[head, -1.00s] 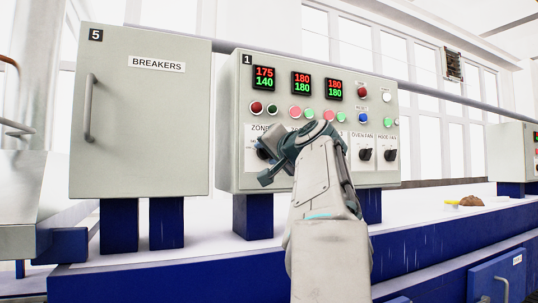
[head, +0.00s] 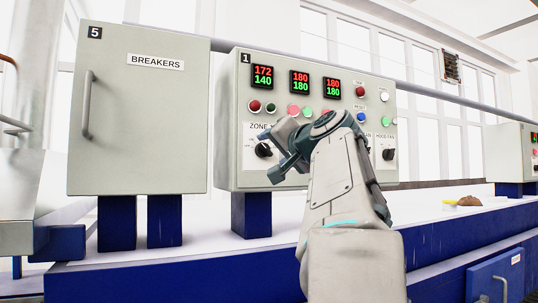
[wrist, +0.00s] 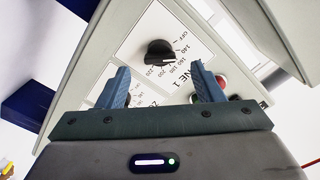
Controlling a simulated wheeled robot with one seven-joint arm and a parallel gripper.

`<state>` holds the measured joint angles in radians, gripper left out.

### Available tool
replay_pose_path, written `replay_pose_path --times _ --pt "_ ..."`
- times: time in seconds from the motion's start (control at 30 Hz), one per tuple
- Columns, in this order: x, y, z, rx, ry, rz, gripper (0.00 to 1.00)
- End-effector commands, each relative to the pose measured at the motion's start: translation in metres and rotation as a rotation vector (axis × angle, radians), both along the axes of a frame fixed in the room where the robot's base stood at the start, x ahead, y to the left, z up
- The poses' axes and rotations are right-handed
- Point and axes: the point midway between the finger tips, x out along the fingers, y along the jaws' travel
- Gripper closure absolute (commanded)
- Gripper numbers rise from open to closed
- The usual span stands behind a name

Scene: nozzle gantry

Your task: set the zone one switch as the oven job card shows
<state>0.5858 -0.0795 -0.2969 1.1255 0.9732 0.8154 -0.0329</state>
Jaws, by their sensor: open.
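The zone one switch (head: 263,150) is a black knob on the front of cabinet 1 (head: 230,120). In the wrist view the knob (wrist: 160,52) sits on a white dial plate marked OFF and 140 to 220, next to "ZONE 1". I cannot read its exact setting. The left display (head: 262,76) shows 172 in red over 140 in green. My gripper (head: 276,154) is open and empty, just right of the knob in the head view. In the wrist view its fingers (wrist: 161,76) are apart, with the knob beyond them, untouched. I see no job card.
A closed breaker cabinet (head: 140,120), marked 5, stands to the left. My arm hides the middle dials. The hood fan switch (head: 389,154) is at the right. Push buttons (head: 254,106) and lamps lie above the dials. A small brown object (head: 469,200) lies on the bench.

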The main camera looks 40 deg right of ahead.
Motion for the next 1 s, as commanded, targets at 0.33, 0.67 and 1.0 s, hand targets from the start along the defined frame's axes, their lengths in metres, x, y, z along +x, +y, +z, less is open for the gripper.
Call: replay_pose_path --times 0.33,0.67,1.0 --pt "-0.07 0.017 -0.001 0.0 -0.001 0.0 0.39" --pt "-0.086 0.021 0.0 0.0 0.001 0.001 0.39" --pt "-0.085 0.021 0.0 0.0 0.001 0.001 0.39"
